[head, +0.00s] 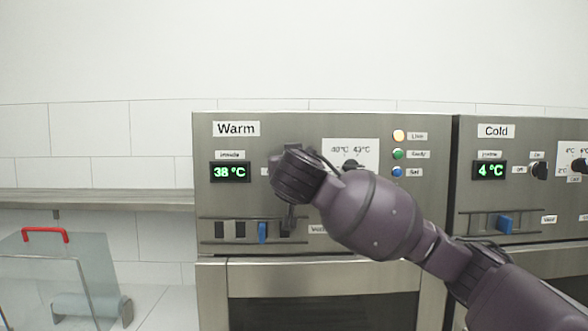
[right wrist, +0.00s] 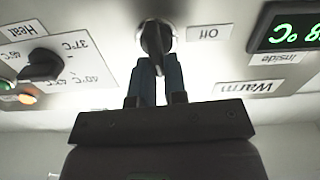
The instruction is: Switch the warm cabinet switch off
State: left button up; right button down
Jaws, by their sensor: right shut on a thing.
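The warm cabinet (head: 225,290) stands in the middle of the head view, with a green 38 °C display (head: 230,172). My right gripper hides its switch in that view. In the right wrist view, which is upside down, the black switch knob (right wrist: 154,37) sits on a round plate beside the Off label (right wrist: 208,33). The knob's bar lies upright in that picture, not along the line to the Off label. My right gripper (right wrist: 160,62) is shut on the knob, a fingertip on each side. My left gripper is not in view.
A heat dial (right wrist: 40,65) is close beside the switch. Indicator lamps, one green (head: 397,154), are at the panel's upper right. A blue slider (head: 262,232) is below. The cold cabinet (head: 495,145) stands right. A clear box with a red handle (head: 45,231) is at left.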

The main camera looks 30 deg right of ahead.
jog(key=shift+w+a+f+n+p, duration=0.15)
jog(key=shift+a+f+n, duration=0.15)
jog(key=shift+n, duration=2.55)
jog(key=shift+w+a+f+n+p, duration=0.1)
jog(key=shift+w+a+f+n, duration=0.2)
jog(key=shift+n, duration=2.5)
jog(key=shift+a+f+n+p, duration=0.15)
jog(key=shift+f+n, duration=0.2)
jog(key=shift+n, duration=2.5)
jog(key=c, duration=1.2)
grip_release()
jog(key=shift+o, duration=0.2)
jog(key=b+v, duration=0.2)
jog(key=v, duration=0.9)
